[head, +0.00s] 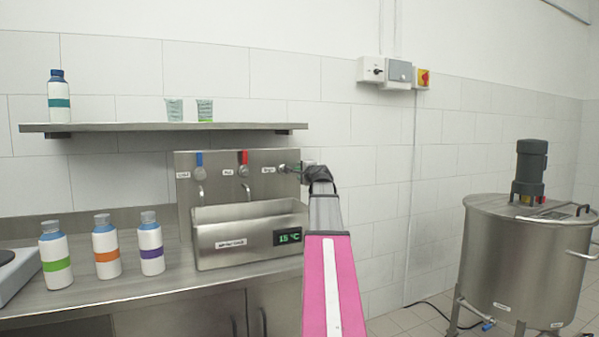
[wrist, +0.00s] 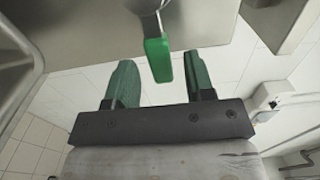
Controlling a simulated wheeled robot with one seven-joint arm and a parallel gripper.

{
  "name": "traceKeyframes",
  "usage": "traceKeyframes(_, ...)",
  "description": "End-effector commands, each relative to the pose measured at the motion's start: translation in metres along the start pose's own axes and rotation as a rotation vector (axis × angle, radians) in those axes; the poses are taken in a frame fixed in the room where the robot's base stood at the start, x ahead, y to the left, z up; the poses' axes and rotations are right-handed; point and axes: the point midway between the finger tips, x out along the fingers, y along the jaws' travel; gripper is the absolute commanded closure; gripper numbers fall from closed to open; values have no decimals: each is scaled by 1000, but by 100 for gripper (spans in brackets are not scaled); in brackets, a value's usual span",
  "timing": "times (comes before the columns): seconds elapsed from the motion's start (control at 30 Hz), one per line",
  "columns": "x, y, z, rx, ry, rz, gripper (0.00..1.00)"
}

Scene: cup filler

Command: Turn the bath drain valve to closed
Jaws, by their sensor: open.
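The valve's green handle (wrist: 158,60) hangs from a metal stem in the wrist view. My gripper (wrist: 160,75) is open, with one green finger on each side of the handle. In the picture, gaps show between the handle and both fingers. In the head view my gripper (head: 298,168) is at the right end of the steel back panel (head: 222,168), by the third label (head: 268,170). There the handle is mostly hidden or too small to read.
The steel bath (head: 222,250) with a 15 °C display (head: 288,236) is left of my arm. Blue (head: 199,159) and red (head: 244,157) tap handles stand on the panel. Several bottles (head: 106,250) stand on the counter. A shelf (head: 165,127) runs above. A mixing tank (head: 525,260) stands right.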

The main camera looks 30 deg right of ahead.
Motion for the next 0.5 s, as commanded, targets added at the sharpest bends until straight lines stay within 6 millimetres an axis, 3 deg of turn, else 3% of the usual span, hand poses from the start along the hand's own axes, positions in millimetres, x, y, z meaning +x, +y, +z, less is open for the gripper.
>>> traceKeyframes(0.03,11,-1,-1,0,0,1,51)
traceKeyframes(0.17,23,-1,-1,0,1,0,51)
traceKeyframes(0.47,26,0,0,0,1,-1,51)
traceKeyframes(0.5,26,0,0,0,1,-1,58)
